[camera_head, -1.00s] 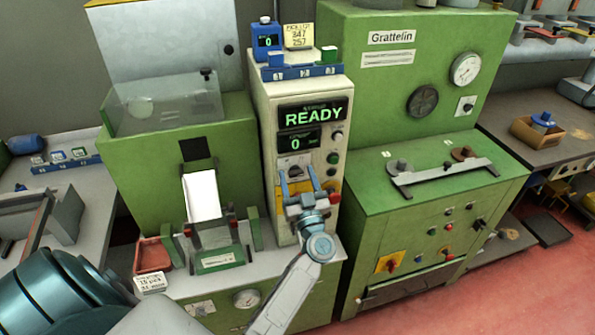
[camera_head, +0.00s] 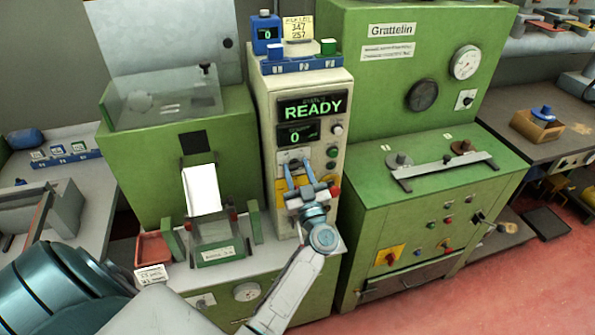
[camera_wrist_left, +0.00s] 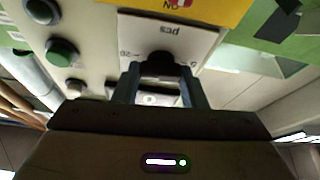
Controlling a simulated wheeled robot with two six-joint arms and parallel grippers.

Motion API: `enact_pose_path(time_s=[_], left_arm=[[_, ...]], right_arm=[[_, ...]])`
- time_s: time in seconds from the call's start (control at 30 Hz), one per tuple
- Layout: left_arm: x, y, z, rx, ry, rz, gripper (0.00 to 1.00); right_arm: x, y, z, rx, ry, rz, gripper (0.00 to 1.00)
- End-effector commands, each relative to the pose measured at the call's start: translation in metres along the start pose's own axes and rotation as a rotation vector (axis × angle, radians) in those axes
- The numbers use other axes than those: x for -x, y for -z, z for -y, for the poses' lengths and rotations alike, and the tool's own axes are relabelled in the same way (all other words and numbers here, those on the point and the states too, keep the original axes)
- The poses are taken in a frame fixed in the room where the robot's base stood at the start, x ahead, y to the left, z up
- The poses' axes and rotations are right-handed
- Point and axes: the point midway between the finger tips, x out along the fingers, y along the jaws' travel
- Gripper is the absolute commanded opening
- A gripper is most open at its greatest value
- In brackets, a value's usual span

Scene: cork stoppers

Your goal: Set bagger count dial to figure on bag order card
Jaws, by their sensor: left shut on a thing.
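The bagger control panel (camera_head: 268,190) is a cream upright box with a READY screen (camera_head: 312,107) and a smaller screen reading 0 (camera_head: 297,135). My left gripper (camera_head: 297,168) is at its front, shut on the count dial. In the left wrist view the dial (camera_wrist_left: 162,60) is a dark knob between my fingertips, on a white plate marked "pcs" and "20"; its pointer is hidden. A small white card (camera_head: 152,275) with handwriting stands at the lower left, its text too small to read surely. My right gripper is out of view.
Green and dark buttons (camera_head: 332,152) sit right of the dial. A yellow plate shows below it. A yellow note (camera_head: 298,28) and coloured blocks stand on top of the box. A reddish tray (camera_head: 153,250) is at left, a green machine (camera_head: 430,200) at right.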

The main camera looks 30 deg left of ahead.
Motion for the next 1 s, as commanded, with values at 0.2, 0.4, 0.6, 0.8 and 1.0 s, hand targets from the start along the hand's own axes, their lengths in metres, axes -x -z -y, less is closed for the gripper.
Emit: enact_pose_path(time_s=[0.2,0.4,0.6,0.8,1.0], left_arm=[[0.000,-0.001,-0.001,0.159,0.067,0.001,0.15],[0.000,-0.001,-0.002,0.334,0.140,0.001,0.15],[0.000,-0.001,-0.002,0.508,0.211,0.002,0.15],[0.000,-0.001,-0.002,0.658,0.273,0.001,0.15],[0.000,0.000,-0.002,0.769,0.320,0.001,0.15]], right_arm=[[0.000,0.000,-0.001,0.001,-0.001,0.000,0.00],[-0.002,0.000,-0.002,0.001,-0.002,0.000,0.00],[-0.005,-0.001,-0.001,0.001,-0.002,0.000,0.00],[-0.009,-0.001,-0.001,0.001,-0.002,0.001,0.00],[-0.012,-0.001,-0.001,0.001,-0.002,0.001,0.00]])
